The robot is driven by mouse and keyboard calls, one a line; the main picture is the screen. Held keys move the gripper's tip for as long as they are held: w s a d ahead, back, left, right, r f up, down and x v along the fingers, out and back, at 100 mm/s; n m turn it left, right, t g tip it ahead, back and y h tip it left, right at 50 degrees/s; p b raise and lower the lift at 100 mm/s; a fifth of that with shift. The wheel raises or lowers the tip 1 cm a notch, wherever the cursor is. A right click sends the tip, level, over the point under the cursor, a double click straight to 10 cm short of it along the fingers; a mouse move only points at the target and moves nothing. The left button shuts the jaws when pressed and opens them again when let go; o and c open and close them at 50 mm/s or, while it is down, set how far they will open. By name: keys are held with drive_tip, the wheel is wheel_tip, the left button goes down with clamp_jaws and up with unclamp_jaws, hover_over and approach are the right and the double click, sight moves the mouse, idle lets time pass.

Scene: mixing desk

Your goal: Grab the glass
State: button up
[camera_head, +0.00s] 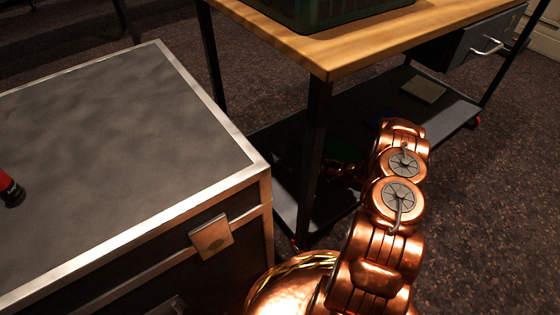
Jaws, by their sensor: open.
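No glass can be made out in this view. My copper arm rises from the lower middle, in front of the wooden workbench's near leg and lower shelf.
A grey-topped case (100,130) with metal edges fills the left; a red and black object (10,188) lies on it at the left edge. A wooden workbench (330,58) carries a dark green crate (318,14). Its lower shelf (455,108) holds a flat item (424,90). Dark floor is open at right.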

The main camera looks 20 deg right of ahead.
sight(273, 147)
drive_tip(key=shift+b+x, duration=0.55)
drive_tip(key=shift+x, duration=0.4)
drive_tip(key=shift+b+x, duration=0.3)
drive_tip(key=shift+x, duration=0.7)
drive_tip(key=shift+d, duration=0.1)
drive_tip(key=c, duration=1.8)
